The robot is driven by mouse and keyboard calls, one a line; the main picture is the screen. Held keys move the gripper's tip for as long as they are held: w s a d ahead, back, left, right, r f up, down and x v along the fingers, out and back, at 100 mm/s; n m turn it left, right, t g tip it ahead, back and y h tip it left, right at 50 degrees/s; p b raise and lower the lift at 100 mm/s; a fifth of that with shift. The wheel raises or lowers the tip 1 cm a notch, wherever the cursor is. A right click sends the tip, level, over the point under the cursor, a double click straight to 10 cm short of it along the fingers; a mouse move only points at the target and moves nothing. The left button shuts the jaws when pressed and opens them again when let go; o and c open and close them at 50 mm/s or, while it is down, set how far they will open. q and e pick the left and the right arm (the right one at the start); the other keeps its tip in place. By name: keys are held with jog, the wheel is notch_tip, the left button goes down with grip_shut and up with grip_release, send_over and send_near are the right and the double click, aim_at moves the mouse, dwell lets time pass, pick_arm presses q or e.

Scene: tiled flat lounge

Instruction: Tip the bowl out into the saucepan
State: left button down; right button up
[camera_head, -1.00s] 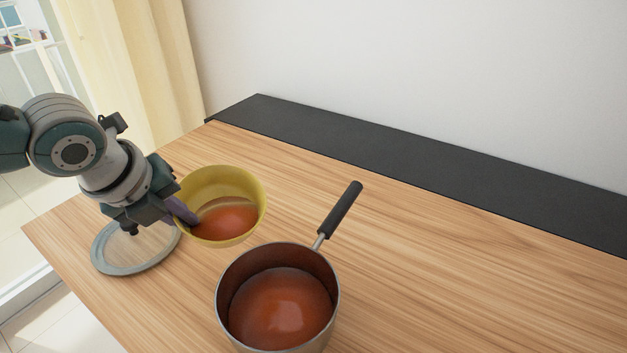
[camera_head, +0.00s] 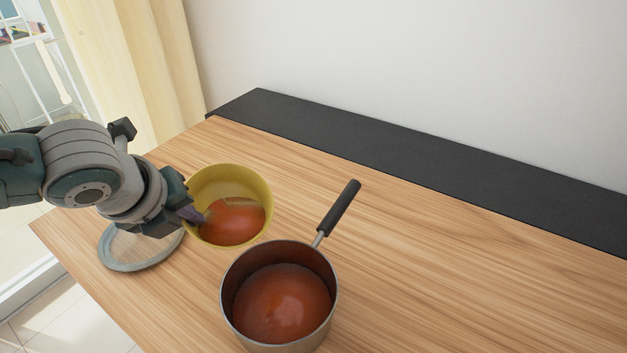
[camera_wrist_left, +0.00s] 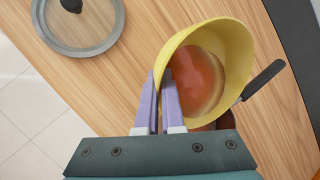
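A yellow bowl (camera_head: 228,177) holding orange-red soup (camera_head: 234,222) is up off the table, just behind and left of the saucepan. The soup lies toward the bowl's near side, inside the rim. My left gripper (camera_head: 200,215) is shut on the bowl's left rim; in the left wrist view its purple fingers (camera_wrist_left: 161,88) pinch the edge of the bowl (camera_wrist_left: 230,34). The steel saucepan (camera_head: 245,275) stands on the table with similar orange-red content, its black handle (camera_head: 338,208) pointing back right. In the wrist view the bowl hides most of the pan. My right gripper is not in view.
A glass lid with a grey rim (camera_head: 118,262) lies flat on the wooden table (camera_head: 450,270) under my left arm. A black strip (camera_head: 400,165) runs along the wall at the back. The table right of the saucepan is clear.

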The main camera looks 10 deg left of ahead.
aim_at(201, 237)
pick_arm(q)
jog(key=shift+s+d+r+t+y+p, duration=0.4)
jog(key=shift+d+r+t+y, duration=0.1)
jog(key=shift+d+r, duration=0.15)
jog(key=shift+s+d+r+y, duration=0.2)
jog(key=shift+s+d+y, duration=0.1)
jog(key=shift+d, duration=0.1)
dwell(0.5)
jog(key=shift+s+d+r+m+t+y+b, duration=0.3)
jog(key=shift+d+r+m+t+y+b, duration=0.15)
jog(key=shift+t+y+b, duration=0.3)
dwell(1.0)
jog(key=shift+s+d+r+t+y+b, duration=0.3)
jog(key=shift+r+t+b, duration=0.3)
jog(key=shift+b, duration=0.25)
dwell(0.8)
jog(key=shift+s+d+r+m+t+y+b, duration=0.3)
jog(key=shift+t+y+b, duration=0.25)
jog(key=shift+b, duration=0.55)
jog(key=shift+s+d+r+m+t+y+b, duration=0.2)
jog(key=shift+d+r+t+y+b, duration=0.25)
jog(key=shift+b, duration=0.6)
